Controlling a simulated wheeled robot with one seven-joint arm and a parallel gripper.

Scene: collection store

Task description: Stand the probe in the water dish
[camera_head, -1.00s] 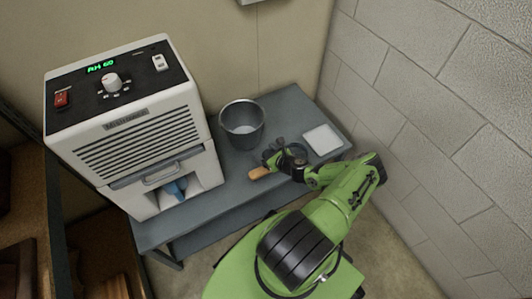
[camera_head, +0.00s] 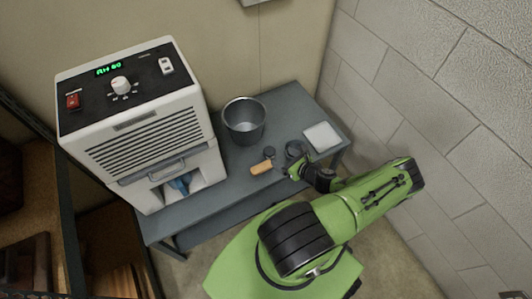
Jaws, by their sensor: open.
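My gripper (camera_head: 289,172) is open at the front edge of the grey bench, right of a short orange-tan handle (camera_head: 262,168). The handle lies on the bench top, apart from the jaws as far as I can tell. A small dark round thing (camera_head: 269,153) sits just behind the handle. A dark ring-shaped thing (camera_head: 296,149) stands behind my gripper; it may be a small round dish. A pale square tray (camera_head: 322,136) lies at the bench's right end. I cannot tell for sure which of these is the probe or the water dish.
A grey metal bucket (camera_head: 244,122) stands on the bench (camera_head: 225,185) at the back. A large white dehumidifier (camera_head: 140,120) with a lit green display fills the left end. A block wall (camera_head: 440,90) closes the right side. Wooden shelving (camera_head: 30,200) stands at far left.

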